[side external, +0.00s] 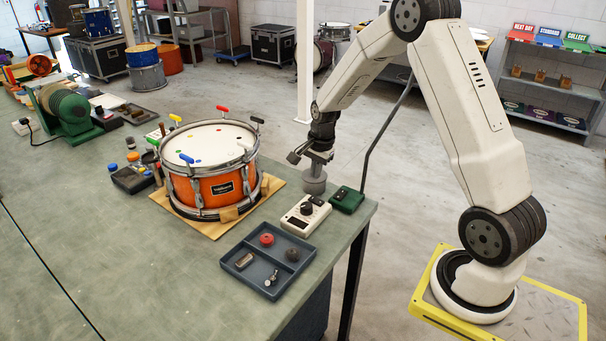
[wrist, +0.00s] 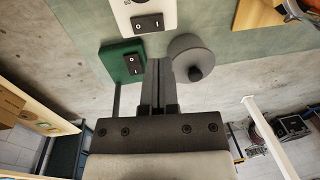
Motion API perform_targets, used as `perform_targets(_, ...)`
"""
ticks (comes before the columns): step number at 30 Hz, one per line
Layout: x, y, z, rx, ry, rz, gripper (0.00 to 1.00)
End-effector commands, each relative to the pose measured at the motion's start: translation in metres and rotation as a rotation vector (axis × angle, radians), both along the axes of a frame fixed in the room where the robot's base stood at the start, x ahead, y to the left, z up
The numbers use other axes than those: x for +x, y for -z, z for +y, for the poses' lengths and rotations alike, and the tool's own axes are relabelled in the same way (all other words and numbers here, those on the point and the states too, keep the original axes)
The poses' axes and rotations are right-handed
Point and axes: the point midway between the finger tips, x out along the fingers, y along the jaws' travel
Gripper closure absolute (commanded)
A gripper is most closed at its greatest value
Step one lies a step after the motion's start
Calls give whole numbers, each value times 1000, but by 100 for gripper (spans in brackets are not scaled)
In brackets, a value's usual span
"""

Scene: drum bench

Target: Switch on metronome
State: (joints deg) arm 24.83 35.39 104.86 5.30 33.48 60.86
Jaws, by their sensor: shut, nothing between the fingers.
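The metronome appears to be the white box (side external: 305,215) with a black dial, a small dark display and a black rocker switch. In the wrist view the white box (wrist: 168,10) is cut off at the top edge, and its rocker (wrist: 147,23) is marked O and I. I cannot tell which side is pressed. My gripper (side external: 317,170) is shut and empty, pointing down above the bench corner, beyond the white box. In the wrist view its fingertips (wrist: 160,63) lie between a green box and a grey cylinder, apart from the white box.
The green box (side external: 346,199) also has a rocker switch (wrist: 133,64). A divided tray (side external: 240,275) with small parts sits in front, and an orange drum (side external: 205,185) stands left. The bench edge is close.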

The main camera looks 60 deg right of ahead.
Motion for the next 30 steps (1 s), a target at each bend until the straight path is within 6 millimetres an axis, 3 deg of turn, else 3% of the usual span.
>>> perform_targets(15,7,62,0,1,1,2,100)
perform_targets(30,9,75,0,0,1,0,100)
